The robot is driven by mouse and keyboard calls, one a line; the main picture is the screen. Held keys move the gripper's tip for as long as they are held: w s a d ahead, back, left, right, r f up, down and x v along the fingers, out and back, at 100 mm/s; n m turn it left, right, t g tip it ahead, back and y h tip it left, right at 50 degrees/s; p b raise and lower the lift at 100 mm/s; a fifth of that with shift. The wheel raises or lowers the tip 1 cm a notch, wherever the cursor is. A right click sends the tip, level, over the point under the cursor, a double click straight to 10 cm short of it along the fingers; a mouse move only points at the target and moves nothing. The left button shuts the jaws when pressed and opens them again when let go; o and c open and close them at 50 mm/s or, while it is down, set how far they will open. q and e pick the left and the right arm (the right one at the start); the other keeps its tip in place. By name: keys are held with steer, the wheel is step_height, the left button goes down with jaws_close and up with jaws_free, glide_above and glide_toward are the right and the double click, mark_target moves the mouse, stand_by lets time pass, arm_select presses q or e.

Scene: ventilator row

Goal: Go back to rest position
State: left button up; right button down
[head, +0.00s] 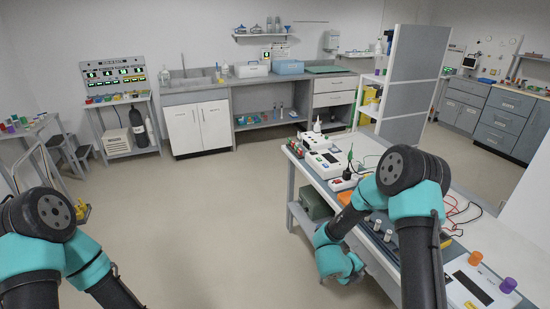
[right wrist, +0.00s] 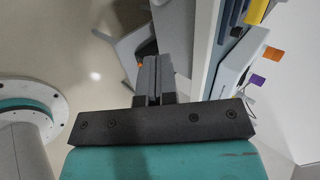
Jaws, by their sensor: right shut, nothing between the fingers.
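My right gripper (right wrist: 154,66) shows in the right wrist view with its two dark fingers together and nothing between them. In the head view the right arm bends down on the left side of the white bench (head: 485,237), and its teal hand hangs beside the bench edge, apart from the things on top. The fingertips are hard to make out there. My left arm comes in at the lower left of the head view. Its gripper is out of the picture.
The bench holds white devices (head: 323,163), red and black leads, an orange knob (head: 475,258) and a purple knob (head: 508,285). A green-grey box (head: 314,203) sits on its lower shelf. The floor (head: 215,215) between the arms is clear.

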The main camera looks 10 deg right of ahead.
steer(key=s+a+f+n+t+y, duration=0.3)
steer(key=a+f+n+y, duration=0.5)
steer(key=n, duration=1)
steer(key=s+a+n+g+y, duration=0.4)
steer(key=s+a+n, duration=0.5)
steer(key=n, duration=0.4)
steer(key=shift+s+f+n+y, duration=0.3)
steer(key=shift+s+y, duration=0.2)
steer(key=shift+s, duration=0.3)
